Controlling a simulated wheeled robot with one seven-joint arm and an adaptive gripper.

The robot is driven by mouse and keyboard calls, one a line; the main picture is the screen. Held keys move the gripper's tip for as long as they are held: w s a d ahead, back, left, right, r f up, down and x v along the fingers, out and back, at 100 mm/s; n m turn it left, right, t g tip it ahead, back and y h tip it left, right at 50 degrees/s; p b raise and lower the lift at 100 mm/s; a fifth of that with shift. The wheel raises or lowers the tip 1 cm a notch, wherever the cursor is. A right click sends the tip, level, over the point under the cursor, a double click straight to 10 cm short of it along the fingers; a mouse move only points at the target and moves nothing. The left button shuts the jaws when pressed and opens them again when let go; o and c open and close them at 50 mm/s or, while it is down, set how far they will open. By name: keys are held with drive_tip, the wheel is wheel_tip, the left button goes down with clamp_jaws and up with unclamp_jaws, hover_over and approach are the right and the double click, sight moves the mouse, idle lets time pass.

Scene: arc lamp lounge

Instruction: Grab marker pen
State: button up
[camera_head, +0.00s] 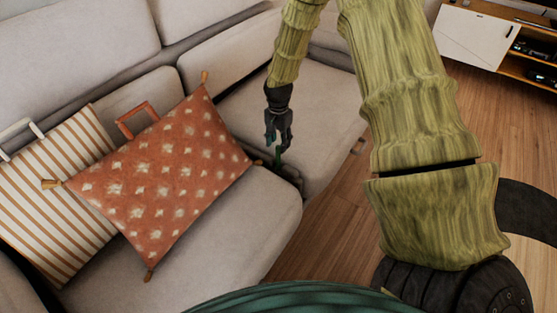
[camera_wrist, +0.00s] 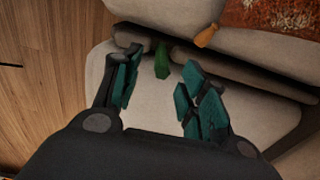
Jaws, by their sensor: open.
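A green marker pen (camera_wrist: 162,60) shows in the wrist view at the edge of a sofa cushion, by the dark gap between the seats. In the head view it is a small green upright sliver (camera_head: 278,155) just under my gripper (camera_head: 278,138), partly hidden by the fingers. In the wrist view my gripper (camera_wrist: 163,68) is open. Its two teal-padded fingers stand apart, with the pen seen in the space between their tips. I cannot tell whether a finger touches the pen.
An orange patterned cushion (camera_head: 160,175) lies left of my gripper, with a striped cushion (camera_head: 55,190) beside it. The grey sofa (camera_head: 250,215) surrounds the gripper. Wooden floor (camera_head: 325,230) lies to the right, with a low cabinet (camera_head: 485,40) farther back.

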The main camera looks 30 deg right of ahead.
sight(278, 146)
drive_tip(key=shift+w+d+f+b, duration=0.15)
drive_tip(key=shift+f+b, duration=0.2)
drive_tip(key=shift+f, duration=1.15)
drive_tip(key=shift+w+f+b, duration=0.15)
drive_tip(key=shift+f+b, duration=0.15)
drive_tip(key=shift+f, duration=1.2)
drive_tip(key=c, duration=0.9)
